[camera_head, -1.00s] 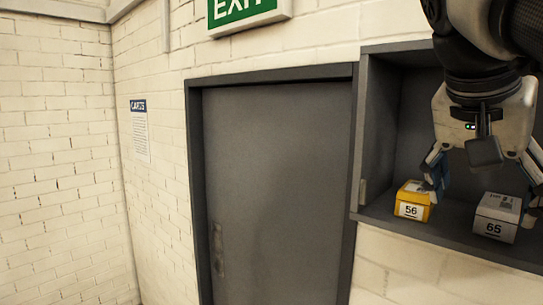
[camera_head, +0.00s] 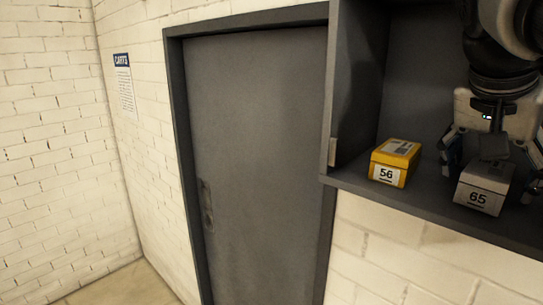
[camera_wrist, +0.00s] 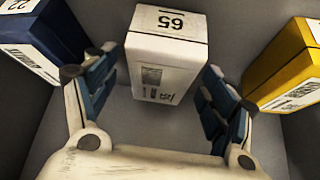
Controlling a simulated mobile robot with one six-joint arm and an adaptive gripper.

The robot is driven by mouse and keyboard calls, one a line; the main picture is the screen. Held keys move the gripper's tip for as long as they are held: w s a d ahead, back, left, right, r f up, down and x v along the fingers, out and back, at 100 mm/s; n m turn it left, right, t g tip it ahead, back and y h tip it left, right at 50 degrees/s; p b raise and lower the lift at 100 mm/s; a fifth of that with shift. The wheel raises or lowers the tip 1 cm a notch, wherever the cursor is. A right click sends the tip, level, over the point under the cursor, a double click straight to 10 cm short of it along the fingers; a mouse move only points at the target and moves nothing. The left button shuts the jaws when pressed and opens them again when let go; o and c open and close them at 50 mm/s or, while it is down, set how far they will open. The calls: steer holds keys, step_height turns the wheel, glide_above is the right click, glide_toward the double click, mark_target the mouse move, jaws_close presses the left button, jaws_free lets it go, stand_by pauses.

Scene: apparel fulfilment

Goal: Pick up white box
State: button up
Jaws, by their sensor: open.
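The white box (camera_head: 484,190), labelled 65, sits on the dark shelf (camera_head: 437,205) at the right of the head view. It also shows in the wrist view (camera_wrist: 166,62) at the top middle. My gripper (camera_head: 494,160) is open right at the white box. In the wrist view, the blue-padded fingers of my gripper (camera_wrist: 160,82) stand apart on either side of the box, with visible gaps. In the head view my gripper covers the upper back part of the box.
A yellow box (camera_head: 394,163), labelled 56, stands left of the white box in the head view. A dark blue box (camera_wrist: 48,42) stands on the other side, in the wrist view. The shelf's side wall (camera_head: 352,90) and a grey door (camera_head: 260,150) lie further left.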

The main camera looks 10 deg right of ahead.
steer(key=shift+d, duration=0.15)
steer(key=shift+c, duration=1.2)
steer(key=c, duration=1)
steer(key=shift+r, duration=0.15)
